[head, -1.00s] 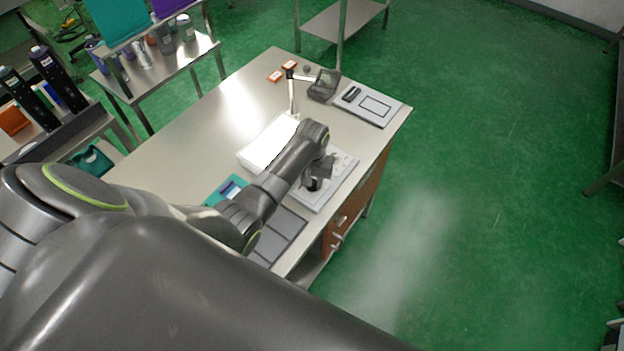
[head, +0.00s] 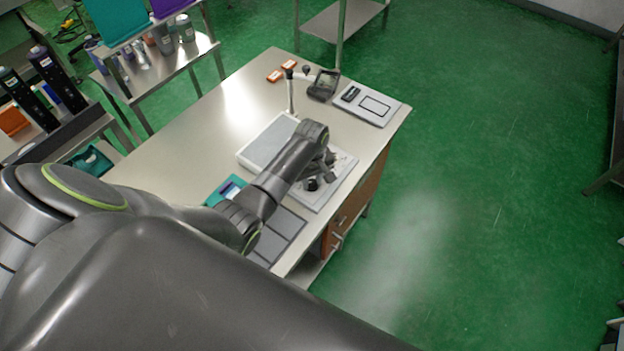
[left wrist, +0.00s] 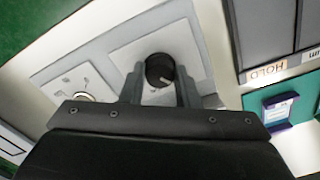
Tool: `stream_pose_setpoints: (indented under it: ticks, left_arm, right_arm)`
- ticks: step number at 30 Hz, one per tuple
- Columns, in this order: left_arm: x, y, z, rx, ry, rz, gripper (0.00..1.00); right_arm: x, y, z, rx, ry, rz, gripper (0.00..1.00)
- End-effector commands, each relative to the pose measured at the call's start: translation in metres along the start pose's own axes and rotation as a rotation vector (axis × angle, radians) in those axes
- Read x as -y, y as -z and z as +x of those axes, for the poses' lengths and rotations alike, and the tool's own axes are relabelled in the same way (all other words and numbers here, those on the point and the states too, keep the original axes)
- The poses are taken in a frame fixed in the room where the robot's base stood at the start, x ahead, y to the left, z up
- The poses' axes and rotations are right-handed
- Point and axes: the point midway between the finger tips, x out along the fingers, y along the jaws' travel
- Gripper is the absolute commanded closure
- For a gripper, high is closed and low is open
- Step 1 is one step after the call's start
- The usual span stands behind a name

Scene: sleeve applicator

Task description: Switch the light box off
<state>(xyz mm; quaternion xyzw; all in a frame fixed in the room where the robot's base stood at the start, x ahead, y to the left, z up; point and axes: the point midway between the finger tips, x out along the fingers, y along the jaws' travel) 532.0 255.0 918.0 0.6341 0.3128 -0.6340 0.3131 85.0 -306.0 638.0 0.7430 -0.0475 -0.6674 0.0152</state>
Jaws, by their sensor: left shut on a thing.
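The light box (head: 268,141) is a flat panel in a pale frame on the bench, and its face is now dull grey, not glowing. A black round knob (left wrist: 160,70) with a white pointer line sits on a white square plate (left wrist: 125,52) in the left wrist view. My left gripper (left wrist: 160,82) has its fingers on either side of the knob and is shut on it. In the head view my left gripper (head: 323,168) is over the white control panel (head: 340,177), partly hidden by its wrist. My right gripper is not in view.
A short post (head: 290,95), a dark device (head: 323,85) and a white board (head: 370,104) stand or lie farther back. The bench's left part is clear.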

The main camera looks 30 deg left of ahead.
Motion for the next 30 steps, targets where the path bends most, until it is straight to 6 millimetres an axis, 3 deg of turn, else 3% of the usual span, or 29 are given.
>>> stream_pose_setpoints:
  ticks: [15, 16, 20, 30]
  left_arm:
    - [-0.0006, 0.0015, -0.0011, -0.004, -0.002, -0.02, 0.94]
    - [-0.0006, 0.0016, -0.0012, -0.004, -0.002, -0.02, 0.69]
    - [-0.0004, 0.0013, -0.001, -0.003, -0.001, -0.02, 0.52]
    - [-0.0015, 0.0017, -0.0026, -0.002, -0.001, -0.018, 0.5]
  right_arm:
    - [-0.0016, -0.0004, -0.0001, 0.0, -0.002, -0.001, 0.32]
    - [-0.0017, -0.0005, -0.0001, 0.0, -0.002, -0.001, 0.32]
    - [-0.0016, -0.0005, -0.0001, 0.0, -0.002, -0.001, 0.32]
    - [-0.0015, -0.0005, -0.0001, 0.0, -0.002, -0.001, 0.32]
